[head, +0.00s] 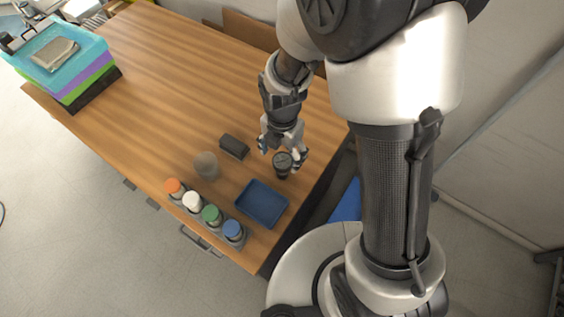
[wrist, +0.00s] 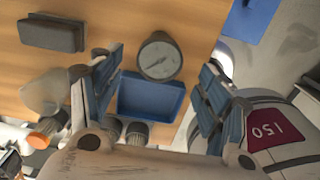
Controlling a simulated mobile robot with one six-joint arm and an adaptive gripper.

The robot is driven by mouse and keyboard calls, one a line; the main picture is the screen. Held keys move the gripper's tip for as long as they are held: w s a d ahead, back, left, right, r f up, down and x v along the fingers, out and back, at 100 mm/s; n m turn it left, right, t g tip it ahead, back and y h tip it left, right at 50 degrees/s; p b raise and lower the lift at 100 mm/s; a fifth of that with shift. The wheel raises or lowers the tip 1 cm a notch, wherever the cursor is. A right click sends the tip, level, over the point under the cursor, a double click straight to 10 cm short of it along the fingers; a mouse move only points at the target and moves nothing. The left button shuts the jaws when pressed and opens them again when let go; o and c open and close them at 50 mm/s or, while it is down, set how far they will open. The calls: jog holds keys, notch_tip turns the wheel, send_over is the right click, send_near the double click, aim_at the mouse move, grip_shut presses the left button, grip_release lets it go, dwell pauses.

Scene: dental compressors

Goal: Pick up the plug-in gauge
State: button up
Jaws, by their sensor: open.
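The plug-in gauge (head: 283,160) is a dark round gauge with a dial face, standing on the wooden table near its right edge. In the wrist view its dial (wrist: 159,58) faces the camera, between and beyond the fingertips. My gripper (head: 282,148) is open, with its fingers spread above and around the gauge in the head view. In the wrist view the blue-padded fingers (wrist: 163,88) stand wide apart with nothing between the pads. I cannot tell whether either finger touches the gauge.
A blue tray (head: 262,204) lies close in front of the gauge. A dark block (head: 234,146) and a translucent cup (head: 206,165) stand to the left. A rack holds several jars with coloured lids (head: 211,215). Stacked coloured bins (head: 62,62) stand at the far left.

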aim_at(282, 161)
notch_tip(282, 161, down, 6)
jog(key=shift+w+f+b, duration=0.1)
jog(key=shift+f+b, duration=0.15)
jog(key=shift+b, duration=0.8)
jog(key=c, duration=1.2)
